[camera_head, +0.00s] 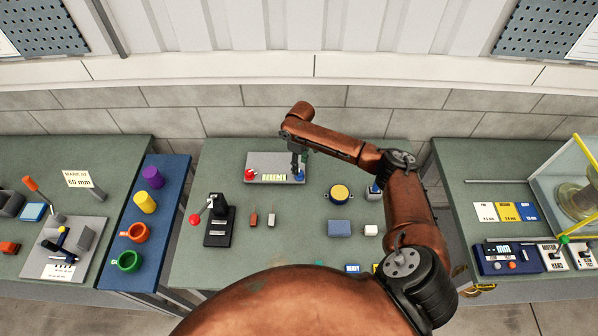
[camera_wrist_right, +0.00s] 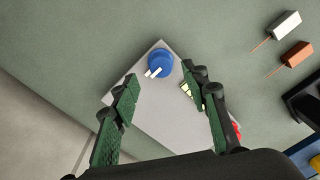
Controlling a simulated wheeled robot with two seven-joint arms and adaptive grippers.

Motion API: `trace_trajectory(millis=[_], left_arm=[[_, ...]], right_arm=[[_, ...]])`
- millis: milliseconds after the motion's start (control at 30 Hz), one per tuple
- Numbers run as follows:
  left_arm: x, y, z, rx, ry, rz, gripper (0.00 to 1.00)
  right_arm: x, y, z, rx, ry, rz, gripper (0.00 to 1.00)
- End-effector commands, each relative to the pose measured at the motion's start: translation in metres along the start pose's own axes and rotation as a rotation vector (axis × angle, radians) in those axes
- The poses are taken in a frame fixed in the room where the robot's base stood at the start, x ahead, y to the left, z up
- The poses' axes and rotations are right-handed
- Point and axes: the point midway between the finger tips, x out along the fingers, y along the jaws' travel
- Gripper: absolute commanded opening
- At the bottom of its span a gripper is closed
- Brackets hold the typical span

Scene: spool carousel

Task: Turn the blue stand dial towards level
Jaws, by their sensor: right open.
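The blue dial (camera_head: 300,176) is at the right end of a light grey stand plate (camera_head: 262,162) at the back of the middle table. In the right wrist view the blue dial (camera_wrist_right: 159,60) is round with white marks and lies just beyond the fingertips, between their lines. A yellow-green level strip (camera_head: 273,178) and a red dial (camera_head: 250,175) are on the same plate. My right gripper (camera_head: 297,163) is above the plate's right end; in the wrist view the gripper (camera_wrist_right: 158,80) is open and empty. Contact with the dial cannot be told. My left gripper is out of view.
A red-knobbed lever unit (camera_head: 217,222), two small blocks (camera_head: 254,219), a yellow round part (camera_head: 340,192) and a blue block (camera_head: 339,228) stand nearer on the table. A blue board with coloured cups (camera_head: 146,220) is left. The wall is behind.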

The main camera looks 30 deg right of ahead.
Motion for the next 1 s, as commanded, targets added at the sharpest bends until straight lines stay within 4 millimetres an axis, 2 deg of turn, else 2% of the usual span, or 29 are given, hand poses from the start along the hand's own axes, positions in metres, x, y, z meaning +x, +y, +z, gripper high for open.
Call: trace_trajectory(millis=[100, 300, 500, 667, 1000], left_arm=[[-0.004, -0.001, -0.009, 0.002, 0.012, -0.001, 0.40], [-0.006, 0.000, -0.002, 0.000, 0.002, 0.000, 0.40], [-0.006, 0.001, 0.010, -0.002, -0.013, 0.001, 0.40], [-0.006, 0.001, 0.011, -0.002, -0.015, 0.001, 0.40], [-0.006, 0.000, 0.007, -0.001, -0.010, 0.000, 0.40]], right_arm=[[0.019, -0.001, 0.000, 0.000, -0.002, -0.001, 0.41], [0.041, -0.001, -0.001, -0.001, -0.001, 0.000, 0.41], [0.047, -0.001, -0.001, -0.002, 0.000, 0.000, 0.41], [0.047, -0.001, -0.001, -0.002, 0.000, 0.000, 0.41], [0.047, -0.001, -0.001, -0.002, 0.000, 0.000, 0.18]])
